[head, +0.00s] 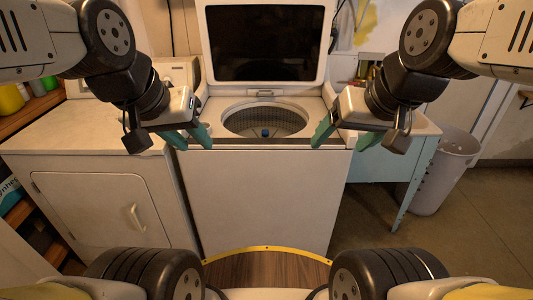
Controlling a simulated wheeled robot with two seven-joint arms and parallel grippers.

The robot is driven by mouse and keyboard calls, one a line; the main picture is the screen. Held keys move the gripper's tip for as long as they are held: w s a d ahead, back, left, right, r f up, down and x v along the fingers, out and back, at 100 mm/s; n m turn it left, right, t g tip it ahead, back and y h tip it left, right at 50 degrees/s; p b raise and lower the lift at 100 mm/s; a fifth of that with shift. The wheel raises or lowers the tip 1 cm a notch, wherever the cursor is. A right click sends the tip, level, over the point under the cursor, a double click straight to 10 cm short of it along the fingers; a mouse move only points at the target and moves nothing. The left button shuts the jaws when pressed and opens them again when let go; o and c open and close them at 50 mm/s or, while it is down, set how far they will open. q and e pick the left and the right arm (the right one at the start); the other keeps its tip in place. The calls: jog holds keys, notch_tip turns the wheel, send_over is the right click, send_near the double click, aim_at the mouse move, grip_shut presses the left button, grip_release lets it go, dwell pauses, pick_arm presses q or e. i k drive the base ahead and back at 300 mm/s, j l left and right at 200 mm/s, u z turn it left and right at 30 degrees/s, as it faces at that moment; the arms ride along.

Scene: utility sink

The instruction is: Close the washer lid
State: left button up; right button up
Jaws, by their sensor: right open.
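The white top-loading washer (270,190) stands straight ahead in the head view. Its lid (265,84), white-framed with a dark panel, is raised upright at the back. The round drum opening (266,120) is uncovered, with a small blue piece at its centre. My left gripper (192,136) is over the washer's front left corner, its teal fingers apart with nothing between them. My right gripper (340,133) is over the front right corner, open and empty. Neither gripper touches the lid.
A white dryer (110,200) stands against the washer's left side. A pale blue utility sink stand (393,172) is at the right, with a white bin (446,170) beside it. Shelves with bottles (30,98) are at the far left. Floor is open at the right.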

aim_at(244, 42)
jog(key=i+l, duration=0.15)
jog(key=l, duration=0.25)
jog(key=i+l, duration=0.1)
jog(key=l, duration=0.3)
jog(key=i+l, duration=0.15)
jog(key=l, duration=0.2)
jog(key=i+l, duration=0.15)
jog(key=l, duration=0.25)
jog(key=i+l, duration=0.1)
jog(key=l, duration=0.3)
jog(key=i+l+u, duration=0.1)
jog(key=l, duration=0.3)
jog(key=i+l, duration=1.15)
jog(key=i, duration=0.25)
